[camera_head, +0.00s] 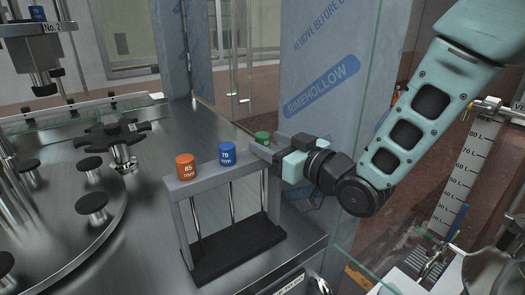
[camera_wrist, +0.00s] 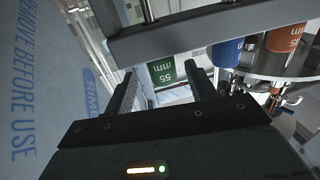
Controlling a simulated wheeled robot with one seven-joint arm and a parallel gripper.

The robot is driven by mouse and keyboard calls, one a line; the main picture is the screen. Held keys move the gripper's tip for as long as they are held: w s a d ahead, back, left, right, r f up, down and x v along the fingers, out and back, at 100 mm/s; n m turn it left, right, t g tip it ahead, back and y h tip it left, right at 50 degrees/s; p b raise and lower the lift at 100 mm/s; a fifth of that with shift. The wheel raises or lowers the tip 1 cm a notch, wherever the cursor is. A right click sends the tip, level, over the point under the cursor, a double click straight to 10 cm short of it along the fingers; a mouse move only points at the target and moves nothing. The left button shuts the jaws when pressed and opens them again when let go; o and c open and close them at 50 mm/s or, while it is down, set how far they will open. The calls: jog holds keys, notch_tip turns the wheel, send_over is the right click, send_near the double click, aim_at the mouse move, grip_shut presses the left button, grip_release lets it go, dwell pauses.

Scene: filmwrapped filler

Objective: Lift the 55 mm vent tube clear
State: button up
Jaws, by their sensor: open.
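The 55 mm vent tube has a green cap (camera_head: 262,135) and sits at the right end of the grey rack (camera_head: 202,182), partly hidden by my gripper (camera_head: 268,150). In the wrist view the green cap (camera_wrist: 181,70) shows its "55 mm" label upside down between and beyond my fingertips (camera_wrist: 160,74). My gripper is open, with one finger on each side of the green cap as seen there. I cannot tell whether either finger touches it. The tube's lower part is hard to make out.
A blue 70 mm cap (camera_head: 228,154) and an orange 85 mm cap (camera_head: 186,168) stand left of the green one on the same rack. A round filler turntable (camera_head: 60,235) is at left. A film-wrapped panel (camera_head: 310,75) stands close behind my gripper.

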aim_at(257, 139)
jog(key=shift+p+x, duration=1.3)
jog(key=shift+x, duration=1.05)
jog(key=shift+s+a+f, duration=0.1)
jog(key=shift+s+f, duration=0.05)
jog(key=shift+f, duration=0.1)
jog(key=c, duration=1.1)
jog(key=shift+r, duration=0.1)
notch_tip(257, 139, up, 28)
jog(key=b, duration=0.4)
jog(key=shift+f+b, duration=1.05)
jog(key=shift+f, duration=0.2)
